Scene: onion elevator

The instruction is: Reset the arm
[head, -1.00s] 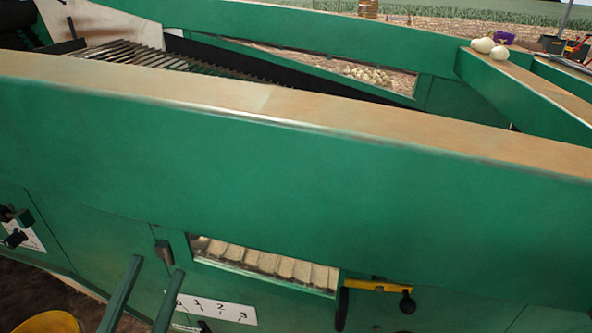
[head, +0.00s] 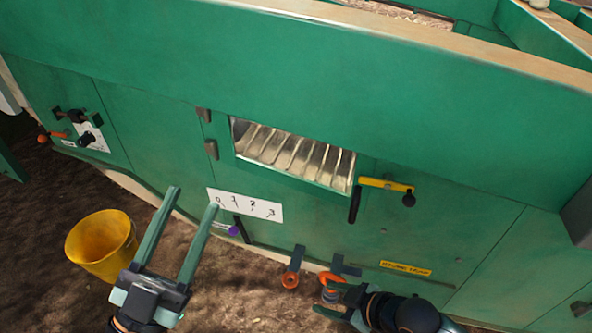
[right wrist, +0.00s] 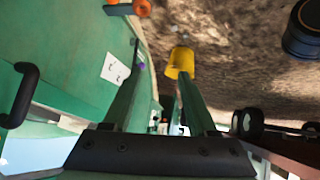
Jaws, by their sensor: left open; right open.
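My left gripper (head: 194,199) is in the lower left of the head view. Its two long green fingers are apart and empty, pointing up toward the green machine's side panel. My right gripper (head: 325,297) is low in the middle of the head view, below the machine's panel, pointing left, with its arm coming in from the lower right. In the right wrist view its two fingers (right wrist: 158,70) are spread with nothing between them.
The green machine (head: 420,140) fills most of the view, with a slatted window, a 0-to-3 scale plate (head: 244,204) and a yellow handle (head: 386,184). Orange-ended parts (head: 291,279) stick out near my right gripper. A yellow bucket (head: 100,245) stands on bare soil left of my left gripper.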

